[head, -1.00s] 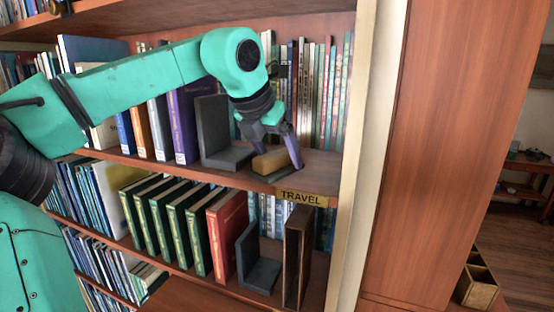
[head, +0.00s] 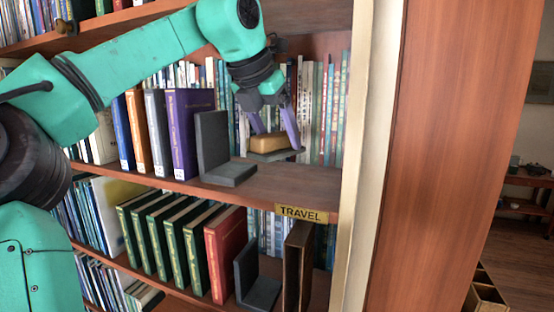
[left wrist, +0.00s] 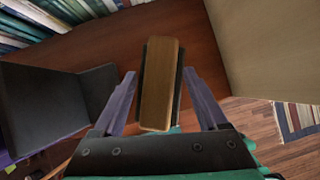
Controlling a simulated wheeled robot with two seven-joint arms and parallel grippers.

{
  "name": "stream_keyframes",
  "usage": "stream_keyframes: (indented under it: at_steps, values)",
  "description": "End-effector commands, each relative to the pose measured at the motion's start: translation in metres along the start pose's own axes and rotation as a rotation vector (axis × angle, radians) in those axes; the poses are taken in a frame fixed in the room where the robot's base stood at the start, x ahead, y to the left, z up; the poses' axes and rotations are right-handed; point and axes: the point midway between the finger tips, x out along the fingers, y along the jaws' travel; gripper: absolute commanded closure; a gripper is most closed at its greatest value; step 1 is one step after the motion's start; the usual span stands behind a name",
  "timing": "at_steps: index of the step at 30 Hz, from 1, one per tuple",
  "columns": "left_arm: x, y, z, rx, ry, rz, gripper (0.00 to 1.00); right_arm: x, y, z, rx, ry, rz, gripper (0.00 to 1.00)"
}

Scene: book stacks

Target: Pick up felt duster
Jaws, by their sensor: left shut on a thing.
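The felt duster (head: 269,143) has a tan wooden block on a dark felt base. It is held a little above the shelf board, in front of the row of thin books. My left gripper (head: 276,138) reaches down from above with its purple fingers on either side of the duster and is shut on it. In the left wrist view the duster (left wrist: 160,85) lies lengthwise between the fingers of my left gripper (left wrist: 159,80). My right gripper is not in view.
A dark grey bookend (head: 212,150) stands just left of the duster, beside a purple book (head: 188,130). The shelf board (head: 285,185) is bare below the duster. A cream upright (head: 360,150) closes the shelf on the right. A TRAVEL label (head: 302,214) is on the shelf's front edge.

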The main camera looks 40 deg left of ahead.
Motion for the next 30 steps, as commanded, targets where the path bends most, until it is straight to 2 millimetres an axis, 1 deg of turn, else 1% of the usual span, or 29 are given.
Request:
stream_keyframes:
  at_steps: [1,5,8,11,15,18,21,24,30]
  values:
    - [-0.002,-0.002,-0.009,0.002,-0.004,-0.001,0.92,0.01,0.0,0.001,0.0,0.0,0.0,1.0]
    - [-0.015,-0.007,-0.033,0.002,-0.006,-0.001,0.92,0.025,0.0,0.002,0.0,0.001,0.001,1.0]
    - [-0.028,-0.012,-0.055,0.001,-0.006,0.0,0.92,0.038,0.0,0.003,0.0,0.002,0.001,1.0]
    - [-0.044,-0.018,-0.081,0.002,-0.007,0.0,0.92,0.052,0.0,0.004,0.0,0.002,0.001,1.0]
    - [-0.07,-0.028,-0.121,0.002,-0.007,0.001,0.92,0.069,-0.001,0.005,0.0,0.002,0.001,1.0]
    - [-0.087,-0.033,-0.142,0.001,-0.005,0.0,0.92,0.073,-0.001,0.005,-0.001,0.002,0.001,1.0]
    - [-0.098,-0.036,-0.155,0.0,-0.003,-0.001,0.92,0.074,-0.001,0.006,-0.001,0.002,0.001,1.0]
    - [-0.102,-0.038,-0.161,0.0,-0.001,0.0,0.92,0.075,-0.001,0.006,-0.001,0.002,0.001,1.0]
    - [-0.104,-0.038,-0.162,0.0,0.0,0.0,0.92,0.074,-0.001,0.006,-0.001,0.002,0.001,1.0]
